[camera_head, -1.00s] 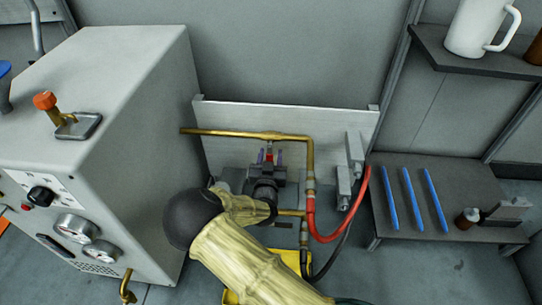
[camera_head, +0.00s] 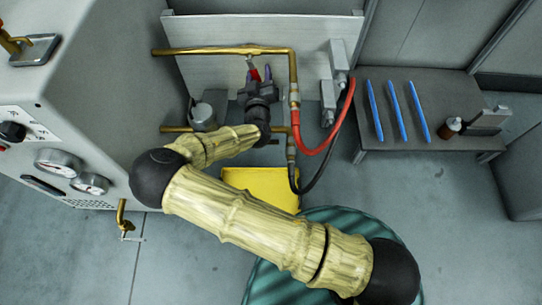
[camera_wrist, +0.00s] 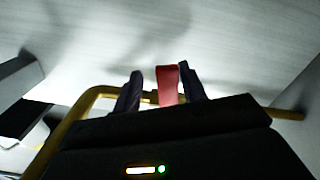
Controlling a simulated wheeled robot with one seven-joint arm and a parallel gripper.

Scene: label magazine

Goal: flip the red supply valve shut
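The red supply valve handle (camera_head: 254,74) stands in front of the pale metal panel, by the brass pipe (camera_head: 225,50). In the wrist view the red handle (camera_wrist: 168,86) stands between the two dark fingers of my gripper (camera_wrist: 162,88). A gap shows on its left side, and its right edge is very close to the right finger; whether they touch I cannot tell. In the head view my gripper (camera_head: 258,72) points at the panel, with its fingertips at the handle. The gripper is open around the handle. The valve body is hidden.
A grey cabinet with gauges (camera_head: 60,162) stands at left. A red hose (camera_head: 325,140) and a black hose hang right of the gripper. A yellow object (camera_head: 262,188) lies below my arm. A low shelf (camera_head: 430,150) at right holds blue sticks and a brown bottle.

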